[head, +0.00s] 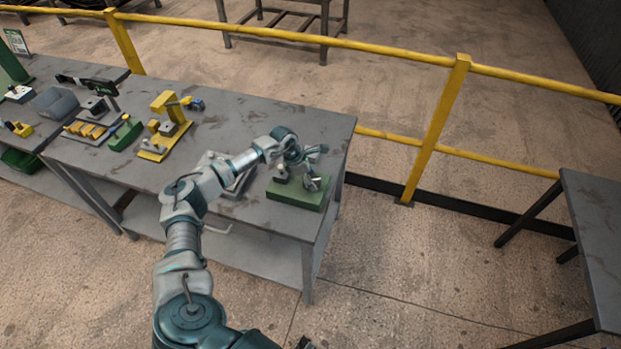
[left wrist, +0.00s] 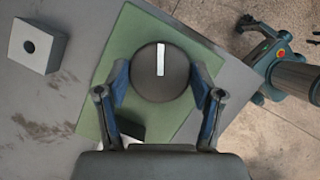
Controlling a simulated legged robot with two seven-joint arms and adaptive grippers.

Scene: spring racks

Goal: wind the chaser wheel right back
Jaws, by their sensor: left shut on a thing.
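The chaser wheel shows in the left wrist view as a dark round disc (left wrist: 150,88) with a white stripe on its face. The stripe points up in that picture, a touch right of the wheel's centre. The wheel sits over a flat green base (left wrist: 130,38), which also shows in the head view (head: 292,199) at the right end of the bench. My left gripper (left wrist: 158,73) is shut on the wheel, with a blue-sided finger on either side. In the head view my left gripper (head: 308,172) hides much of the wheel and its mount.
A grey block with a round hole (left wrist: 38,47) stands beside the green base. Further left on the grey bench (head: 230,112) are a yellow fixture (head: 152,150) and several other small devices. A yellow railing (head: 432,125) runs behind. Another table (head: 600,225) stands at the right.

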